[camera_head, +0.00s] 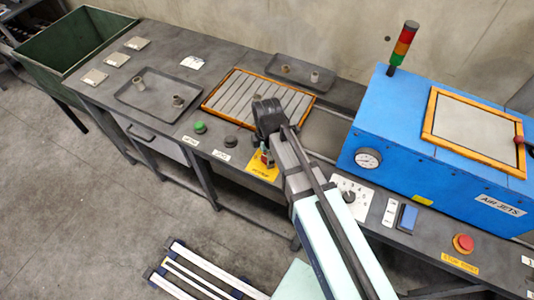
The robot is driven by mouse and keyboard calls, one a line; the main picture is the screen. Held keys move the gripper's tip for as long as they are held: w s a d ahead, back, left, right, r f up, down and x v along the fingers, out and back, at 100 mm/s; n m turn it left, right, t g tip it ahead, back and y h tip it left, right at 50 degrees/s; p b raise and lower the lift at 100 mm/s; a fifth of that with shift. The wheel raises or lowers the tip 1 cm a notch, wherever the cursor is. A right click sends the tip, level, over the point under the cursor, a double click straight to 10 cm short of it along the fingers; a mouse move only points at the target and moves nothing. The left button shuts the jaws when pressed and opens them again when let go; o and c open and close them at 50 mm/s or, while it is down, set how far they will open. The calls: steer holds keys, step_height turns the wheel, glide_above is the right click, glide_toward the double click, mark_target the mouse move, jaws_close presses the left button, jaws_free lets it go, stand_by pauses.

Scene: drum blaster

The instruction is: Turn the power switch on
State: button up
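I cannot tell for sure which control is the power switch, since the labels are too small to read. A blue rocker-like switch (407,217) with a white label plate (390,212) sits on the front panel at the right. A dark round knob (349,197) on a white dial plate is left of it, close beside my arm. A small red and green control (266,158) stands on a yellow plate (259,171), partly hidden by my arm. My gripper (267,112) is dark and hangs over the bench near the orange-framed grate; its fingers are not clear.
A blue air jets machine (440,130) with a gauge and a signal tower (403,45) fills the right. A red stop button (463,243) is at the front right. Green (200,127) and dark (231,142) buttons, trays (158,97) and a green bin (75,45) are left.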

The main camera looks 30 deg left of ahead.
steer(key=shift+f, duration=0.1)
steer(key=shift+c, duration=0.4)
steer(key=c, duration=1.1)
steer(key=shift+o, duration=0.2)
steer(key=shift+m, duration=0.3)
steer(key=m+b, duration=0.1)
steer(key=m, duration=0.7)
steer(key=shift+m, duration=0.3)
steer(key=m, duration=0.4)
steer(key=shift+m+b, duration=0.3)
steer(key=shift+b, duration=0.1)
steer(key=shift+s+m, duration=0.1)
steer(key=shift+m, duration=2)
steer(key=shift+d, duration=0.1)
